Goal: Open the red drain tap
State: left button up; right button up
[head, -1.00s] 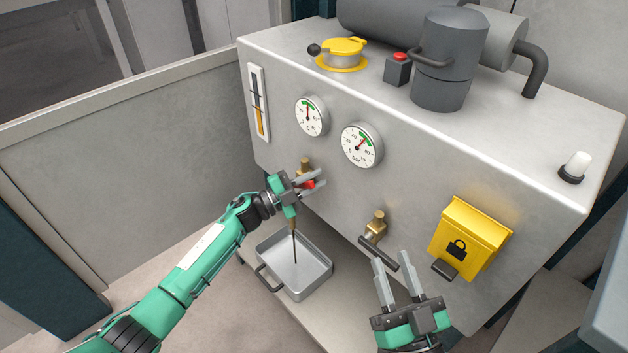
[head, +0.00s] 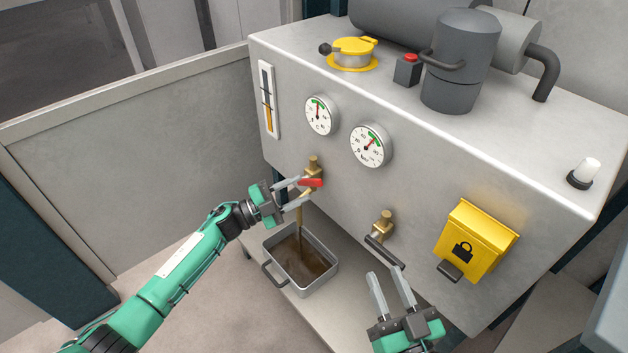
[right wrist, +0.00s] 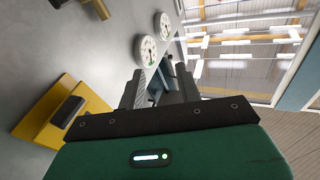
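The red drain tap (head: 311,183) is a red handle on a brass valve (head: 313,166) low on the machine's grey front. Brown fluid (head: 299,222) runs from below the valve into a grey metal tray (head: 331,277), whose floor is covered with brown liquid. My left gripper (head: 303,189) is open, with its fingers apart just left of the red handle; whether a fingertip touches it I cannot tell. My right gripper (head: 386,275) is open and empty at the lower right, below a second brass valve (head: 383,224) with a dark handle.
Two round gauges (head: 371,146) sit above the valves. A yellow box (head: 476,241) with a padlock sign juts out at the right. A grey side panel (head: 130,150) stands at the left. The floor left of the tray is clear.

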pick_arm(q)
jog(key=v, duration=0.6)
jog(key=shift+a, duration=0.15)
pick_arm(e)
jog(key=shift+s+a+f+g, duration=0.2)
jog(key=shift+f+g, duration=0.15)
jog(key=shift+f, duration=0.3)
jog(key=shift+s+a+f+g, duration=0.15)
jog(key=shift+f+g, duration=0.2)
jog(key=shift+f, duration=0.25)
pick_arm(q)
jog(key=shift+s, duration=0.15)
